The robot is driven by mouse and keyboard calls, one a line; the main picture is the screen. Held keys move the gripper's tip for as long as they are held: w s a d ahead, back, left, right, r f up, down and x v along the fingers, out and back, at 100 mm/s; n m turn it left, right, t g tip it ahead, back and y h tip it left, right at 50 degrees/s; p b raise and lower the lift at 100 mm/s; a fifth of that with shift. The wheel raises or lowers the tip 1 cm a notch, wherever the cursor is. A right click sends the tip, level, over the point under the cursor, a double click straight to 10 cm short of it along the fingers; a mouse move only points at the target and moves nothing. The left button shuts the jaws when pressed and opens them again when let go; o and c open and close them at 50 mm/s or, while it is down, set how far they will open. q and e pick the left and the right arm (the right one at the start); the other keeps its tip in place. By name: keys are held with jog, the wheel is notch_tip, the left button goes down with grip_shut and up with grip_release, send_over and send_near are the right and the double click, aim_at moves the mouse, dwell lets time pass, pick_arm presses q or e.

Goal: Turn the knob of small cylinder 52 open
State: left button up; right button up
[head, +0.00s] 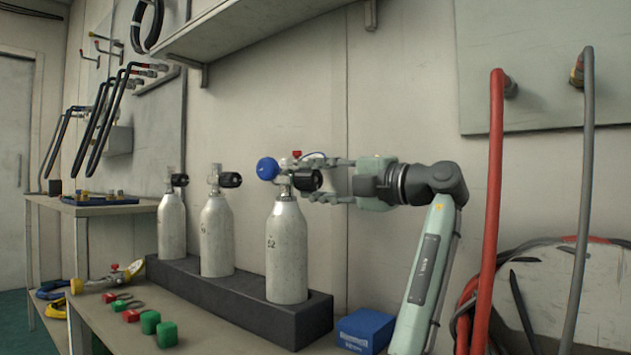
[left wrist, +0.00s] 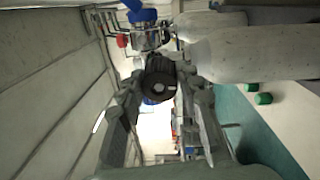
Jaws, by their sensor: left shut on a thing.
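Small cylinder 52 (head: 286,255) is a pale grey bottle, marked 52, upright in the right end of a dark rack (head: 312,318). Its valve carries a round blue part (head: 267,168) on the left, a small red part (head: 297,154) on top and a ribbed black knob (head: 303,180) on the right. My left gripper (head: 318,179) reaches in from the right, level with the valve, one finger above the knob and one below. In the left wrist view the knob (left wrist: 160,86) sits between the fingertips, and the gripper is shut on it. My right gripper is out of view.
Two similar cylinders, a middle one (head: 216,238) and a left one (head: 171,228), stand in the same rack. Green blocks (head: 166,334) and red pieces lie in front. A blue box (head: 365,330) is at the right. A red pipe (head: 494,200) rises right of my arm.

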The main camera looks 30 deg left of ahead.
pick_arm(q)
jog(key=shift+n, duration=0.4)
jog(key=o, duration=1.2)
jog(key=shift+c, duration=0.2)
jog(key=d, duration=1.2)
jog(key=shift+s+f, duration=0.25)
jog(key=shift+s, duration=0.2)
